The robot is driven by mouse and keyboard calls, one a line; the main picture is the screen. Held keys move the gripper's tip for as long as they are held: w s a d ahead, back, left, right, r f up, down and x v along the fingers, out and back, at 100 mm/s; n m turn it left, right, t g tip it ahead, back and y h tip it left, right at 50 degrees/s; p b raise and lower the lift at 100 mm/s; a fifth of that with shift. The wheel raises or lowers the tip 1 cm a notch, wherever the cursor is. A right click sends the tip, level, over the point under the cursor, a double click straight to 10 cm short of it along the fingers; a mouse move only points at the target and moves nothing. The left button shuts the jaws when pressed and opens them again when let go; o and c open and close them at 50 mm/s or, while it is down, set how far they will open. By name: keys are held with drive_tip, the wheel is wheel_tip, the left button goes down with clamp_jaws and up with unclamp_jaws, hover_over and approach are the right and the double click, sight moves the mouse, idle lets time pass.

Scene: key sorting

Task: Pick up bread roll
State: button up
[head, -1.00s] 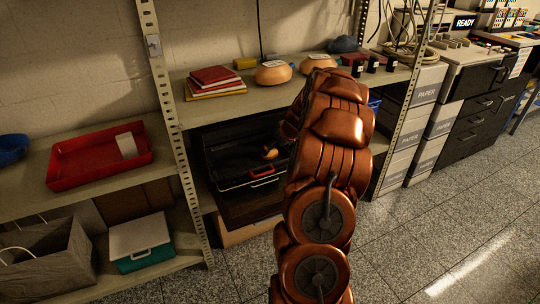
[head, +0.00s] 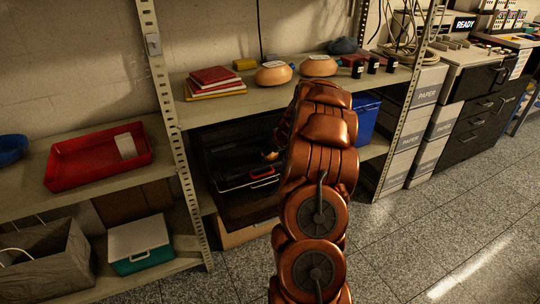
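Two rounded tan-orange objects with small marks on top sit on the upper shelf, one at left (head: 274,73) and one at right (head: 318,66). They may be bread rolls, but I cannot tell for sure. A small orange-tan shape (head: 270,156) shows at the left edge of my arm, in front of the dark open case (head: 225,170) on the lower shelf. I cannot tell whether it is a roll or part of my gripper. My copper arm rises in the middle of the view and hides its own end, so the fingers do not show.
Red and yellow books (head: 215,78) and dark small boxes (head: 373,63) share the upper shelf (head: 210,108). A blue bin (head: 366,115) stands right of my arm. A red tray (head: 75,165) is on the left shelf. A perforated upright (head: 172,120) divides the bays. The right floor is clear.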

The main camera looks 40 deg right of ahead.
drive_tip(key=c, duration=0.6)
